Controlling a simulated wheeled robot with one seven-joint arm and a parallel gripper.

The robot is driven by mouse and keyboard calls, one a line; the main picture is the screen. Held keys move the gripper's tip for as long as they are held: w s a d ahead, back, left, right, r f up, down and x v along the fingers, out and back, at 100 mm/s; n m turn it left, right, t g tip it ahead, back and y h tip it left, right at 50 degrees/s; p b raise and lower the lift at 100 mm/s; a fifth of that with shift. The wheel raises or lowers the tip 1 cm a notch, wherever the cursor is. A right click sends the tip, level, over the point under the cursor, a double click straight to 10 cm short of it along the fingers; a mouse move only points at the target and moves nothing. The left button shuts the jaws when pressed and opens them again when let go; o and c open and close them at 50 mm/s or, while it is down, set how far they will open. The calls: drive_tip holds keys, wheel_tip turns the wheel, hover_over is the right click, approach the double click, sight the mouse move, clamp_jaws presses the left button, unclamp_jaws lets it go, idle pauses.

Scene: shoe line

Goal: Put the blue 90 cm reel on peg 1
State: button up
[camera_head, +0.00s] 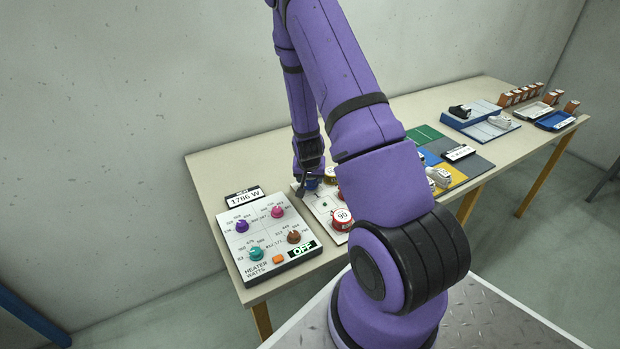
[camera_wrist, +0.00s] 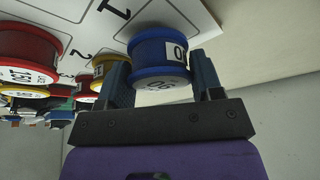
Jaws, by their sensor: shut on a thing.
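The blue reel (camera_wrist: 158,52) is between the two fingers of my gripper (camera_wrist: 160,82) in the wrist view, and the gripper is shut on it. Its label reads 90, upside down. The reel is close to the white board (camera_wrist: 60,10), by the printed number 1; I cannot tell whether it touches the board. Peg 1 itself does not show. In the head view my gripper (camera_head: 310,182) is low over the far side of the white board (camera_head: 322,208), and only a bit of the blue reel (camera_head: 312,184) shows.
A red reel (camera_wrist: 28,52) and a yellow reel (camera_wrist: 98,72) stand left of the blue one in the wrist view. A heater panel (camera_head: 290,258) lies left; coloured mats (camera_head: 478,163) lie right.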

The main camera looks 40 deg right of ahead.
drive_tip(key=shift+f, duration=0.2)
drive_tip(key=shift+f, duration=0.5)
drive_tip(key=o, duration=0.7)
drive_tip(key=shift+c, duration=0.2)
